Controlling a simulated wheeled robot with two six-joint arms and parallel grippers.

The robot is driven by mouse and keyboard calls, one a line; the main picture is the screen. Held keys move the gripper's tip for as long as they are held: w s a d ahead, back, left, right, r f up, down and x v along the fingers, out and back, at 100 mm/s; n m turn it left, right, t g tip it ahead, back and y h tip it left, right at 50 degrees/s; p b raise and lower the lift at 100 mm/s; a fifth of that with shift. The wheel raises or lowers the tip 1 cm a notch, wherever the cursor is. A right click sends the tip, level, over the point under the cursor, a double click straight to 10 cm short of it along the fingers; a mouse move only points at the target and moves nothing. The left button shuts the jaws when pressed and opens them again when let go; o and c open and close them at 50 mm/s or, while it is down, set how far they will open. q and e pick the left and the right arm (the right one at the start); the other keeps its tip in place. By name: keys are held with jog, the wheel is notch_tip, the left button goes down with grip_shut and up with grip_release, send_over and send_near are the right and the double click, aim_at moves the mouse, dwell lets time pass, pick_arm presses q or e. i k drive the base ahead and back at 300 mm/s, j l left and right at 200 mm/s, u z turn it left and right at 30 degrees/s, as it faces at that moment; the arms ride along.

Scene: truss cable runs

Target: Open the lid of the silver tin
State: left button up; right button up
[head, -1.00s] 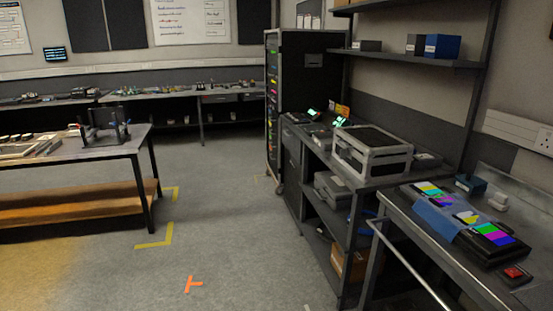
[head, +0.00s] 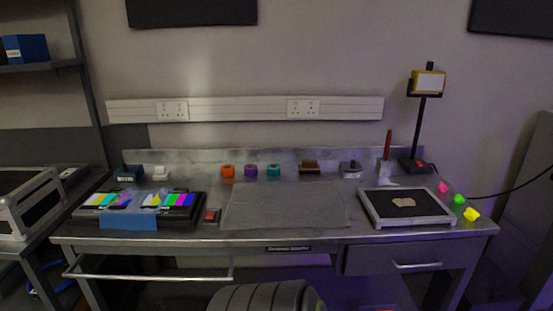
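I cannot make out a silver tin or its lid in the head view. The metal workbench (head: 300,240) faces me with several items on it, and none of them is clearly a tin. A small grey object (head: 350,168) stands at the back right of the bench, too small to identify. Neither of my grippers is in view.
A dark device with colour-bar screens (head: 180,208) lies at the bench's left. A grey mat (head: 283,206) covers the middle. Tape rolls (head: 228,171) stand behind it. A framed dark tray (head: 405,207) and lamp (head: 428,82) are at right. A dark ribbed rounded object (head: 265,298) is in front.

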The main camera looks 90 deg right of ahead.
aim_at(351, 166)
jog(key=z, duration=1.85)
